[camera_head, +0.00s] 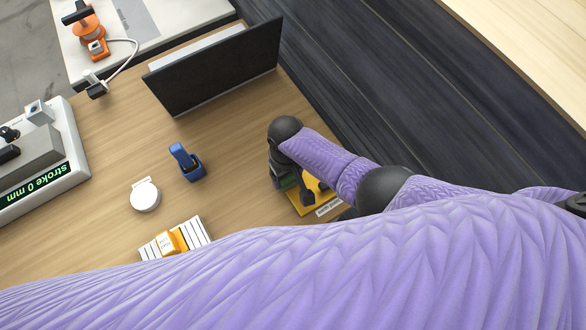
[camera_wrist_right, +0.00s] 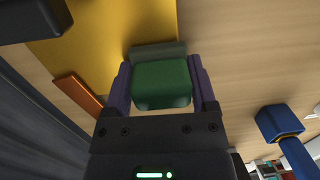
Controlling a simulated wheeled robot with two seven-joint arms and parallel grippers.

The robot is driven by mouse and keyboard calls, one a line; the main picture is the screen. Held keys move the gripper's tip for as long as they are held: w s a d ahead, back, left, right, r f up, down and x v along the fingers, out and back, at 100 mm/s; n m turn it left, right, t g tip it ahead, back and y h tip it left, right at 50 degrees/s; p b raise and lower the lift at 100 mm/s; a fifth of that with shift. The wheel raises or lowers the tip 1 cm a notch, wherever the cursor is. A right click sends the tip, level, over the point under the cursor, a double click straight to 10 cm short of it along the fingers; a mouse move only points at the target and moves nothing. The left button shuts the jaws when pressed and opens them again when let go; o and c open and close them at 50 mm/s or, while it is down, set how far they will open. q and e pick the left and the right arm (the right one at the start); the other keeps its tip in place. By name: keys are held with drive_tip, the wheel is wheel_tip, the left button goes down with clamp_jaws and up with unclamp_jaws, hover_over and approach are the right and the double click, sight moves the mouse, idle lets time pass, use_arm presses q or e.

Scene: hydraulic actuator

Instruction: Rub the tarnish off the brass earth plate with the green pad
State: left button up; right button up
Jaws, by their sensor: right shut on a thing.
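My right gripper (camera_wrist_right: 160,88) is shut on the green pad (camera_wrist_right: 161,84), a green block with a grey-green band along its far side, held between two purple fingers. The plate fills the upper left of the wrist view (camera_wrist_right: 115,45). The pad overlaps its edge there; I cannot tell whether they touch. Tarnish is not clear. My left gripper is not in view.
A blue tool (camera_head: 187,163), a white round disc (camera_head: 145,196) and a striped white block with an orange piece (camera_head: 172,241) stand left of the plate. A dark upright panel (camera_head: 215,70) is behind. A stroke display unit (camera_head: 40,165) is far left. Bare wood lies between.

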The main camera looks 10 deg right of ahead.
drive_tip(key=shift+w+d+f, duration=0.1)
drive_tip(key=shift+w+d, duration=0.1)
drive_tip(key=shift+d, duration=0.4)
drive_tip(key=shift+w+d, duration=0.15)
drive_tip(key=shift+d, duration=0.4)
drive_tip(key=shift+s+a, duration=0.2)
drive_tip(key=shift+a, duration=0.35)
drive_tip(key=shift+s+a, duration=0.15)
drive_tip(key=shift+a, duration=0.4)
drive_tip(key=shift+d, duration=0.6)
drive_tip(key=r+p, duration=0.4)
drive_tip(key=p, duration=0.1)
drive_tip(key=r+p, duration=0.2)
drive_tip(key=r, duration=0.1)
drive_tip(key=shift+w, duration=0.25)
drive_tip(key=shift+r+p, duration=0.15)
drive_tip(key=shift+p, duration=0.15)
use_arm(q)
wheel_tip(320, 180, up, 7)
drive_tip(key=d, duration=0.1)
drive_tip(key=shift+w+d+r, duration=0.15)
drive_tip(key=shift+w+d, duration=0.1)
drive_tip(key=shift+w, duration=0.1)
use_arm(e)
drive_tip(key=shift+f, duration=0.2)
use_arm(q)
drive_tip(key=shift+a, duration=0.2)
